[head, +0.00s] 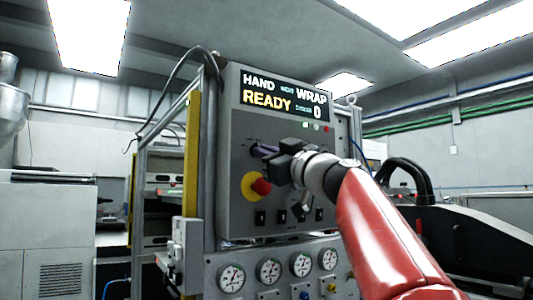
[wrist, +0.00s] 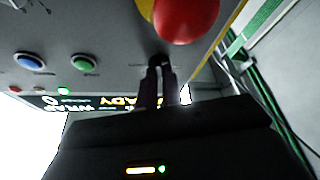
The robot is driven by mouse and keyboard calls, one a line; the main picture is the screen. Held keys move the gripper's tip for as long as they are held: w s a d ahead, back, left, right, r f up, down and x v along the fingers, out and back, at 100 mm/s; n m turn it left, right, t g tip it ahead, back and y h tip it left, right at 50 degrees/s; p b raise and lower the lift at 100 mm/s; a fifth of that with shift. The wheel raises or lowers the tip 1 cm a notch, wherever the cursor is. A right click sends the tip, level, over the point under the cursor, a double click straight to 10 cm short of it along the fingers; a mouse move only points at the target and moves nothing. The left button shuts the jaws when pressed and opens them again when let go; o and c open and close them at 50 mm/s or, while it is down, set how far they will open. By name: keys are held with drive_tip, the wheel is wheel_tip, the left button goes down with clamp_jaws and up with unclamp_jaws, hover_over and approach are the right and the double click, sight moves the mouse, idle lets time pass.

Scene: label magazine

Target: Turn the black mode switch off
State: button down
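The black mode switch shows in the wrist view (wrist: 160,60) as a small dark knob on the grey panel, at the tips of my gripper's fingers. In the head view my gripper (head: 258,150) is at the upper left of the control panel and largely hides the switch. In the wrist view my gripper (wrist: 160,72) has its two dark fingers close together, with a narrow gap, and they appear to be closed on the knob. The switch's exact angle cannot be read.
The control panel (head: 228,190) carries a display (head: 285,98) reading READY. A red emergency button (head: 261,187) on a yellow base sits just below my gripper; it is large in the wrist view (wrist: 186,18). Blue (wrist: 29,61) and green (wrist: 84,64) buttons sit to one side. Gauges (head: 269,270) line the lower panel.

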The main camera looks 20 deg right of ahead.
drive_tip(key=shift+n+b, duration=0.3)
drive_tip(key=shift+n, duration=0.1)
drive_tip(key=shift+d+n+g+y+b, duration=0.1)
drive_tip(key=shift+n+g+y+b, duration=0.35)
drive_tip(key=shift+n, duration=0.25)
drive_tip(key=n+g+y, duration=0.1)
drive_tip(key=n, duration=0.2)
drive_tip(key=shift+d+r, duration=0.1)
drive_tip(key=n+g, duration=0.1)
drive_tip(key=n, duration=0.1)
drive_tip(key=n+p, duration=0.1)
drive_tip(key=n, duration=0.1)
drive_tip(key=shift+r+g, duration=0.2)
drive_tip(key=shift+g, duration=0.15)
drive_tip(key=shift+d+n+g+y+p, duration=0.1)
drive_tip(key=shift+n+g+y+p, duration=0.25)
drive_tip(key=shift+n, duration=0.65)
drive_tip(key=c, duration=1.6)
unclamp_jaws()
drive_tip(key=shift+o, duration=0.2)
